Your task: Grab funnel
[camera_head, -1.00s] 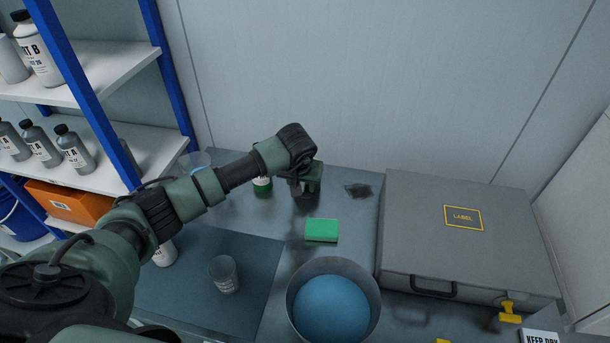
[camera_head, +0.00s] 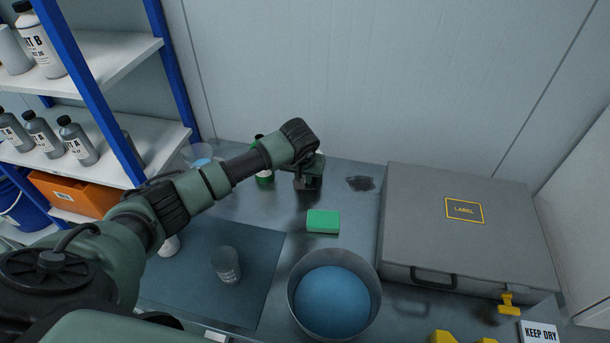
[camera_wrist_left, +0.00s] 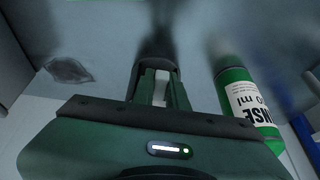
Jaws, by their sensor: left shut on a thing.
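My left gripper (camera_head: 308,181) is low over the back of the grey bench, in front of the wall. In the left wrist view its fingers (camera_wrist_left: 160,86) are closed on a dark thing (camera_wrist_left: 156,55) at their tips. This may be the funnel, but its shape is mostly hidden and blurred. No other funnel stands out in either view. A bottle with green contents (camera_head: 264,178) stands just left of the gripper and apart from it; it also shows in the left wrist view (camera_wrist_left: 247,100). My right gripper is not in view.
A green sponge (camera_head: 323,221) lies before the gripper. A bowl of blue material (camera_head: 372,290) and a cup (camera_head: 226,263) stand nearer. A dark flat scrap (camera_head: 360,183) and a grey case (camera_head: 462,245) are to the right. A bottle shelf (camera_head: 105,75) stands left.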

